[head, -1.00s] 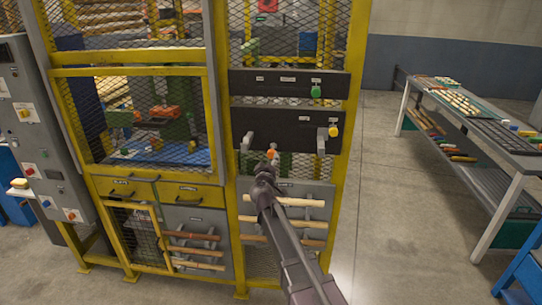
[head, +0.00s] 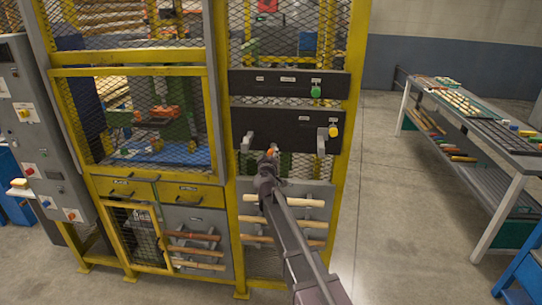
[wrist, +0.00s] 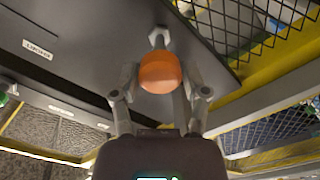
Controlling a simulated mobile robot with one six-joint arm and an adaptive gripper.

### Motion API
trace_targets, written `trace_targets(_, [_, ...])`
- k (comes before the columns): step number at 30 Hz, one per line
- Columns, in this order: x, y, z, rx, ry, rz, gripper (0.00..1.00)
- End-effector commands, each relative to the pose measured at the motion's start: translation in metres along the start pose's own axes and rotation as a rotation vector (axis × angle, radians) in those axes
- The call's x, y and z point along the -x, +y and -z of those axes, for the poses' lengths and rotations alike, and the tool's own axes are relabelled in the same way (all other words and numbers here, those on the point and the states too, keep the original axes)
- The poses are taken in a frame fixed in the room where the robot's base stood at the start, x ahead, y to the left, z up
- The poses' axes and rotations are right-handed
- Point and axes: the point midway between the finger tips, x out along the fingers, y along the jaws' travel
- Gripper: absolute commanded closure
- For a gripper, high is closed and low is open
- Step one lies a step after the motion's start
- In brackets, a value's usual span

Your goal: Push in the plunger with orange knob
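The orange knob (wrist: 160,73) shows large in the wrist view, on the end of a short grey plunger shaft (wrist: 158,38) that comes out of a dark panel (wrist: 75,50). In the head view the knob (head: 271,152) is small, low on the yellow caged machine, just beyond my gripper (head: 267,168). In the wrist view my gripper (wrist: 160,88) has its fingers apart, one on each side of the knob. I cannot tell whether they touch it.
A green knob (head: 316,91) and a yellow knob (head: 333,131) stick out of the dark panels above and to the right. Wooden spindles (head: 298,200) lie on racks below. A workbench (head: 488,137) stands at right, with clear floor (head: 400,220) between.

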Motion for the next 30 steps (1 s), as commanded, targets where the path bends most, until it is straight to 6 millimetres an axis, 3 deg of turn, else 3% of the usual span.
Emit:
trace_targets(1, [0.000, 0.000, 0.000, 0.000, 0.000, 0.000, 0.72])
trace_targets(4, [0.000, 0.000, 0.000, 0.000, 0.000, 0.000, 1.00])
trace_targets(10, [-0.005, 0.000, 0.000, 0.000, 0.000, 0.000, 1.00])
trace_targets(18, [-0.034, 0.000, 0.000, 0.001, -0.002, -0.001, 1.00])
trace_targets(28, [-0.036, 0.001, 0.000, 0.002, -0.002, -0.001, 1.00])
trace_targets(29, [-0.036, 0.001, 0.000, 0.002, -0.002, -0.001, 0.42])
trace_targets(30, [-0.036, 0.001, 0.000, 0.002, -0.002, -0.001, 0.30])
